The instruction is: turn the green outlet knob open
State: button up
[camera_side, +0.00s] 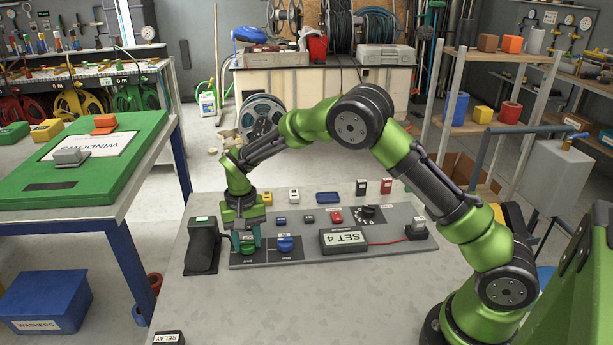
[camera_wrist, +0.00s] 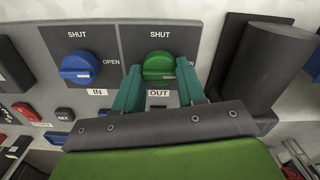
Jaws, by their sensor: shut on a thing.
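The green outlet knob (camera_wrist: 158,67) sits on a dark plate marked SHUT above and OPEN to its right, with an OUT label below. In the side view, the green knob (camera_side: 248,247) is at the left of the grey panel, partly covered by my gripper. My gripper (camera_wrist: 158,72) has its teal fingers on the left and right of the green knob, closed on it. The knob's ridge looks roughly level in the wrist view; I cannot tell which end is its pointer. My gripper (camera_side: 247,240) points down at the panel in the side view.
A blue knob (camera_wrist: 78,68) with an IN label is close on the left in the wrist view. A dark cylinder-shaped block (camera_side: 203,246) stands just beside the panel.

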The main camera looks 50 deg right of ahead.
aim_at(247, 241)
dwell(0.3)
jog(key=o, duration=1.1)
jog(key=shift+c, duration=0.2)
notch_tip(247, 241, up, 17)
